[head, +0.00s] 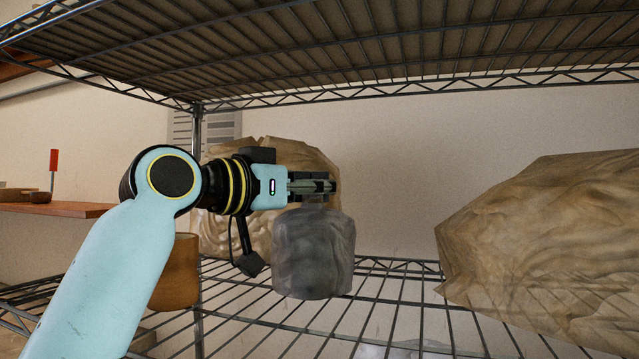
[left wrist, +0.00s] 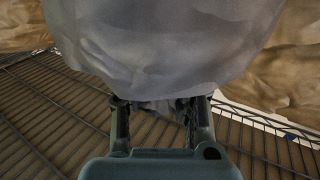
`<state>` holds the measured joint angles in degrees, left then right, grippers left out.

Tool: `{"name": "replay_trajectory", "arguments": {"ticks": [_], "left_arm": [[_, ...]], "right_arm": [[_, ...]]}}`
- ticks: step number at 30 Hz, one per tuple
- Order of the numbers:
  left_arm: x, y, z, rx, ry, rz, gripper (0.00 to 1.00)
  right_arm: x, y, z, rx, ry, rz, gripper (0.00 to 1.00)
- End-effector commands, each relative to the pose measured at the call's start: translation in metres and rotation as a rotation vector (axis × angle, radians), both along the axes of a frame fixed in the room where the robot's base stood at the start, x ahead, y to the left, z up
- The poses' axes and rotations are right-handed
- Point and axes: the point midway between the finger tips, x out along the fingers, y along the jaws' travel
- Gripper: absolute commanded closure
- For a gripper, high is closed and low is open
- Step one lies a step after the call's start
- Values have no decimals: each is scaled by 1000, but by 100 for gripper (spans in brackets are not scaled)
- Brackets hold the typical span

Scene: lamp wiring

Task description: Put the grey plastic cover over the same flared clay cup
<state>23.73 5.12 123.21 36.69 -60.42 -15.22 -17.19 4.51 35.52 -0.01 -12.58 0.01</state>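The grey plastic cover (head: 314,258) hangs below my left gripper (head: 325,187) near the middle of the head view, its crumpled sides reaching down in front of the wire shelf. In the left wrist view the cover (left wrist: 165,45) fills the upper middle, and a gathered tuft of it sits between the fingers of my left gripper (left wrist: 160,110). An orange-brown clay vessel (head: 178,275) stands behind my left arm, partly hidden; I cannot tell whether it is the flared cup. Whatever may be inside the cover is hidden. My right gripper is not in view.
A wire shelf (head: 400,312) lies below, with another wire shelf (head: 400,40) close overhead. A large brown wrapped bulk (head: 550,250) takes up the right, and another (head: 300,158) stands behind my gripper. Open room lies between the cover and the right bulk.

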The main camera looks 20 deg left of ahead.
Motion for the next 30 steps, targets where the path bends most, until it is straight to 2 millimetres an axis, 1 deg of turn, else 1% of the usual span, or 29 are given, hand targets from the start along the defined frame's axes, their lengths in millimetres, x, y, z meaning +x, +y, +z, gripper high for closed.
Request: {"name": "replay_trajectory", "arguments": {"ticks": [4, 17, 29, 30], "left_arm": [[0, 0, -4, 0, 0, 0, 100], [0, 0, -4, 0, 0, 0, 100], [0, 0, -12, 0, 1, 0, 100], [0, 0, -12, 0, 1, 0, 95]], "right_arm": [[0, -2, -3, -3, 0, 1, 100], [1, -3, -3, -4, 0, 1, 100], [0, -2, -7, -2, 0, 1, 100], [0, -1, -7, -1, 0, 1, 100]]}}
